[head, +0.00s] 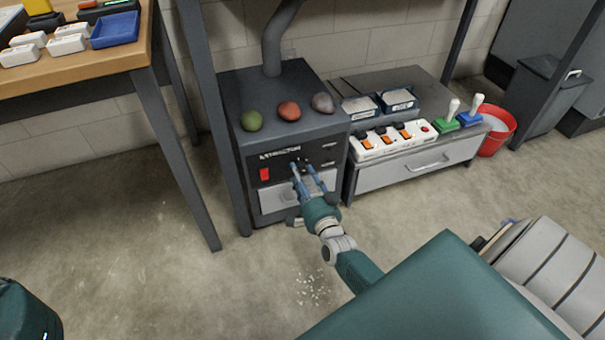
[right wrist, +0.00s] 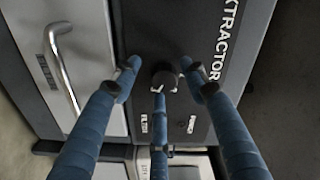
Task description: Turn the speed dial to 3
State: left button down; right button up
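The extractor (head: 290,150) is a dark box on the floor under a pipe, its black front panel lettered in white. Its dial is a small round black knob (right wrist: 165,77) in the right wrist view. In the head view the fingers hide the dial. My right gripper (head: 305,168) reaches the panel; its three blue fingers (right wrist: 160,72) are spread around the knob, with small gaps visible at the sides. Whether the lower finger touches it, I cannot tell. The knob's setting and any numbers are not readable. My left gripper is not in view.
A red switch (head: 265,174) sits left on the panel, above a drawer with a handle (right wrist: 62,65). Three coloured stones (head: 289,110) lie on top. A low cabinet (head: 415,172) with a power strip (head: 392,139) stands right, then a red bucket (head: 496,135). A table leg (head: 175,150) stands left.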

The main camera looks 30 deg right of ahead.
jog(key=shift+d+r, duration=0.15)
jog(key=shift+r, duration=0.05)
jog(key=v, duration=1.2)
jog(key=shift+f, duration=0.15)
